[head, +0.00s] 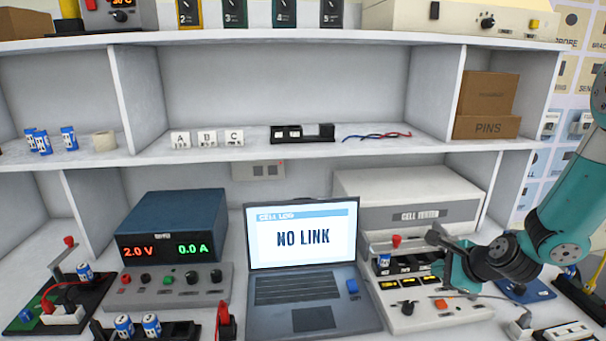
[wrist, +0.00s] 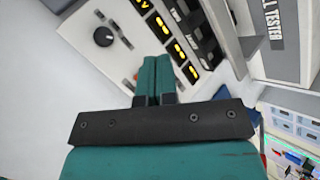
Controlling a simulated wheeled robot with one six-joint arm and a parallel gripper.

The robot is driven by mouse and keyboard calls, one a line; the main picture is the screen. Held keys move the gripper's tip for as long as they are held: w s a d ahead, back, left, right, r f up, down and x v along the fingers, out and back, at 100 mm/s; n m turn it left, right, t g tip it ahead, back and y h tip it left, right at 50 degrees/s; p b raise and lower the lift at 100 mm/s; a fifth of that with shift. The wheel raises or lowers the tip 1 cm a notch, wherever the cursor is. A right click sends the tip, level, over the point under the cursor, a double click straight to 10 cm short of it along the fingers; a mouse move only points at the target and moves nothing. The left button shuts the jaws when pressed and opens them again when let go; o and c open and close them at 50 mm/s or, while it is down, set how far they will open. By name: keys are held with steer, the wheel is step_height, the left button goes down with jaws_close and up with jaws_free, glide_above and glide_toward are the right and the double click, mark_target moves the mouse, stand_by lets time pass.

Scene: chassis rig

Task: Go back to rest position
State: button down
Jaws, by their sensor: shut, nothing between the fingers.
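My gripper (head: 440,240) is at the end of my teal and black arm, which reaches in from the right in the head view. It is in front of the cell tester (head: 420,215), above its panel of yellow-lit displays. In the wrist view my gripper (wrist: 154,62) has its two teal fingers side by side and closed, with nothing held. The tester's panel with a black knob (wrist: 103,37) and yellow displays lies beyond the fingertips. A blue and white cell (head: 384,261) sits at the tester's left end, under a red-knobbed lever (head: 396,242).
A laptop (head: 306,265) reading NO LINK stands left of the tester. A blue power supply (head: 170,230) shows 2.0 V and 0.0 A. Shelves above hold cells (head: 40,141), lettered cards (head: 207,138) and a PINS box (head: 487,127). A white shelf divider (head: 493,188) stands near my arm.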

steer(key=s+a+r+n+g+y, duration=0.1)
steer(key=s+a+r+n+g, duration=0.1)
steer(key=s+a+r+n, duration=0.45)
steer(key=s+a+r+n+g+y, duration=0.2)
steer(key=s+a+r+n+g, duration=0.15)
steer(key=a+r+n, duration=0.5)
steer(key=s+a+r+n+g+h, duration=0.1)
steer(key=s+a+r+n, duration=0.1)
steer(key=s+n, duration=0.5)
steer(key=s+a+r+n+g, duration=0.2)
steer(key=s+a+n, duration=0.1)
steer(key=s+n, duration=0.4)
steer(key=s, duration=0.3)
steer(key=shift+s+a+r+h, duration=0.25)
steer(key=shift+s+h, duration=0.05)
steer(key=shift+h, duration=0.1)
